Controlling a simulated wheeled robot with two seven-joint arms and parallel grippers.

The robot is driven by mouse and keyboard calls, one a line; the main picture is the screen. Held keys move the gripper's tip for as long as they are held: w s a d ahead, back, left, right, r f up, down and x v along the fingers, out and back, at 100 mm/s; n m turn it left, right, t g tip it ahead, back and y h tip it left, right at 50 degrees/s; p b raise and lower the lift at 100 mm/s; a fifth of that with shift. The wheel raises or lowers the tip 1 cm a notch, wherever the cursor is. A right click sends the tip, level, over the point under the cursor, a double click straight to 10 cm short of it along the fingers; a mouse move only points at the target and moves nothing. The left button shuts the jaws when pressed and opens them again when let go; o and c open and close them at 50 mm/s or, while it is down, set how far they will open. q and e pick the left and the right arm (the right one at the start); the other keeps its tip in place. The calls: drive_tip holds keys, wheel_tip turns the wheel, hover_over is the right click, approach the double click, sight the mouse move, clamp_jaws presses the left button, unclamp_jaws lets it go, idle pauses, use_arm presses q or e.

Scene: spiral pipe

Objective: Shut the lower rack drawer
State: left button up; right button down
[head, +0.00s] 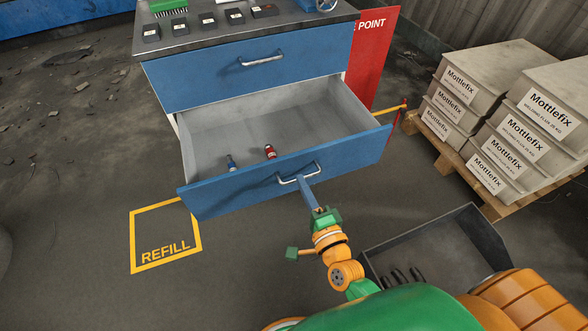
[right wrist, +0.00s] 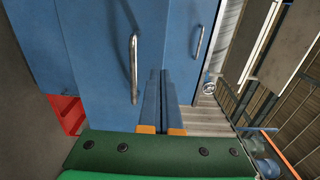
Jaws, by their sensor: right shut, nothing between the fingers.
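The lower rack drawer (head: 235,195) stands open, pulled well out of the blue rack. Its front has a metal handle (head: 299,174), which also shows in the right wrist view (right wrist: 133,68). A small blue item (head: 231,163) and a small red item (head: 270,151) lie inside it. My right gripper (head: 303,183) is shut and empty. Its blue fingers point at the drawer front beside the handle; in the right wrist view the fingertips (right wrist: 162,74) are just right of the handle. I cannot tell whether they touch. My left gripper is out of view.
The upper drawer (head: 245,75) is shut. Small dark boxes (head: 236,16) stand on the rack top. A yellow REFILL square (head: 165,236) marks the floor at left. A dark open bin (head: 440,252) and a pallet of Mottlefix boxes (head: 505,120) are at right.

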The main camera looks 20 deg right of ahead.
sight(290, 160)
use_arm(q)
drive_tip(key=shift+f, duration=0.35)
use_arm(e)
drive_tip(key=shift+w+a, duration=0.2)
drive_tip(key=shift+w, duration=2.55)
use_arm(q)
drive_tip(key=shift+b, duration=0.3)
use_arm(e)
drive_tip(key=shift+w, duration=0.1)
